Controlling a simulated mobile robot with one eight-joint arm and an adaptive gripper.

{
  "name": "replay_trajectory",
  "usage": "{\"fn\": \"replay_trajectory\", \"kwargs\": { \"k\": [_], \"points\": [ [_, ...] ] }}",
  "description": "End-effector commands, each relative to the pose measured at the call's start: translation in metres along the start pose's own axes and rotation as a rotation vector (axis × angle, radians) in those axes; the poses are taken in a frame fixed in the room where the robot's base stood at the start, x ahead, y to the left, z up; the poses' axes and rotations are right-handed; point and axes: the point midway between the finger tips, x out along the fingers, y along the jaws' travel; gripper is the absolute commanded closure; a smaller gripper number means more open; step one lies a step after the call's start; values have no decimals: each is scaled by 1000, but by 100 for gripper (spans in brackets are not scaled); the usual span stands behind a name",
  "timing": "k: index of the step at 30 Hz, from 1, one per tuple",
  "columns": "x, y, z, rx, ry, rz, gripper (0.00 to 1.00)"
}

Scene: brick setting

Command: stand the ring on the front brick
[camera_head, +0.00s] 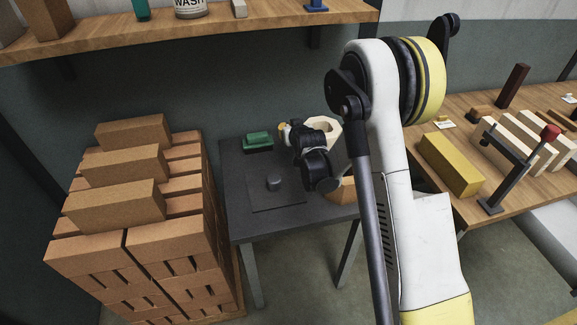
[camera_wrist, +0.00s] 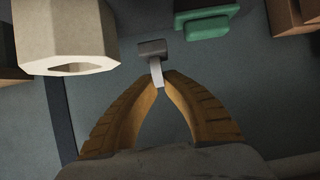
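The front brick (camera_head: 115,205) is the nearest of three loose tan bricks lying on top of the brick stack. My gripper (camera_head: 285,132) is over the dark table, right of the stack and apart from the front brick. In the wrist view its two tan fingers (camera_wrist: 161,82) come together at the tips on a small grey piece (camera_wrist: 153,62) with a pale stem and a darker crosswise head. I cannot tell whether this piece is the ring. No plain round ring can be made out in either view.
The dark table (camera_head: 240,212) bears a grey knob (camera_head: 274,183) and a green block (camera_head: 258,141). A cream hexagonal hollow pot (camera_wrist: 66,35) is close to my gripper. A shelf (camera_head: 180,32) hangs above; a wooden bench (camera_head: 455,118) with blocks is at right.

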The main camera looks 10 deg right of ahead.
Motion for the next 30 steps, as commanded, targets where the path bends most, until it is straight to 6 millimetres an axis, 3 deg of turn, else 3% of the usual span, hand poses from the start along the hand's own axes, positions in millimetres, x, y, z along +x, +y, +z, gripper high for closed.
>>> {"fn": "replay_trajectory", "kwargs": {
  "k": [7, 18, 30],
  "points": [
    [22, 0, 43, 0, 0, 0, 100],
    [43, -1, 86, 0, 0, 0, 100],
    [45, -1, 90, 0, 0, 0, 100]
  ]
}}
